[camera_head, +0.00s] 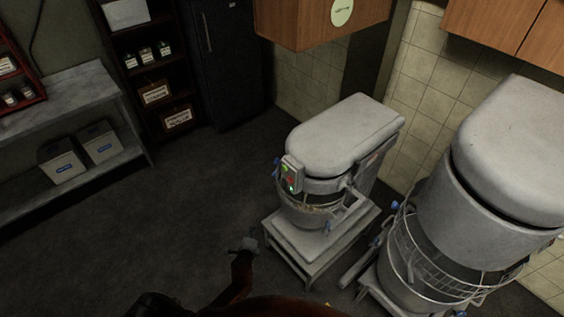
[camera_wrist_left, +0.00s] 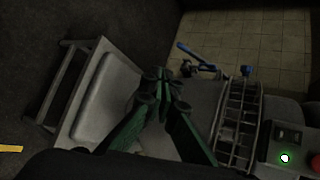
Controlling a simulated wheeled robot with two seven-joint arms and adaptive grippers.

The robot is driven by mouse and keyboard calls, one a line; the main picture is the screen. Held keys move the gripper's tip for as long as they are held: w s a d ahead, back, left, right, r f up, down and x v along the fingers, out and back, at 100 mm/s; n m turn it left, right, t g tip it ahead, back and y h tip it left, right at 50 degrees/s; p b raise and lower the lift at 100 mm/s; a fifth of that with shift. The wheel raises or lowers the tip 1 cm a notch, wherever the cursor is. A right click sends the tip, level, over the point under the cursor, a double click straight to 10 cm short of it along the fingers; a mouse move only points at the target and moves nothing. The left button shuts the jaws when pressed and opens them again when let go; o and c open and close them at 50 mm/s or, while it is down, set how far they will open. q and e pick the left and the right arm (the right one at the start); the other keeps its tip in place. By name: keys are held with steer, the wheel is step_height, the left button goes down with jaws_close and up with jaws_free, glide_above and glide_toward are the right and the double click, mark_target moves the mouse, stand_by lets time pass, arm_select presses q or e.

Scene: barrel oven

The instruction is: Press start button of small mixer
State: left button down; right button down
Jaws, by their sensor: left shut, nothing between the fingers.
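The small mixer (camera_head: 342,135) stands on a low metal stand, with a rounded grey head. Its control box (camera_head: 290,175) is on the front of the head and has a lit green button (camera_head: 291,188) and a red button. In the left wrist view the control box (camera_wrist_left: 290,145) is at the lower right, with the glowing green button (camera_wrist_left: 284,157) and red button (camera_wrist_left: 316,162). My left gripper (camera_head: 246,245) is low, in front and left of the mixer stand, apart from the control box. Its green fingers (camera_wrist_left: 158,82) are shut and empty. My right gripper is out of view.
A large mixer (camera_head: 510,150) stands close on the right. The low stand (camera_head: 308,240) juts out under the small mixer. A wooden wall cabinet (camera_head: 310,22) hangs behind. A shelf with bins (camera_head: 62,158) is at the left. The dark floor left of the mixer is clear.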

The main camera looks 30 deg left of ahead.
mark_target(284, 168)
arm_select(q)
steer(key=w+d+r+m+t+y+p, duration=0.1)
steer(key=w+r+m+t+p, duration=0.1)
steer(key=r, duration=1.1)
steer(key=w+d+r+m+t+p, duration=0.1)
steer(key=w+r+m+t+p, duration=0.1)
steer(key=r, duration=1.2)
steer(key=shift+w+r+m+t+y+p, duration=0.3)
steer(key=shift+w+t+y+p, duration=0.15)
steer(key=shift+w+p, duration=0.45)
steer(key=shift+w+d, duration=0.1)
steer(key=shift+w, duration=0.1)
steer(key=w+d, duration=0.3)
steer(key=w, duration=0.5)
steer(key=shift+d+b, duration=0.15)
steer(key=shift+b, duration=0.25)
steer(key=shift+w, duration=0.15)
steer(key=shift+w+d, duration=0.15)
steer(key=shift+w, duration=0.1)
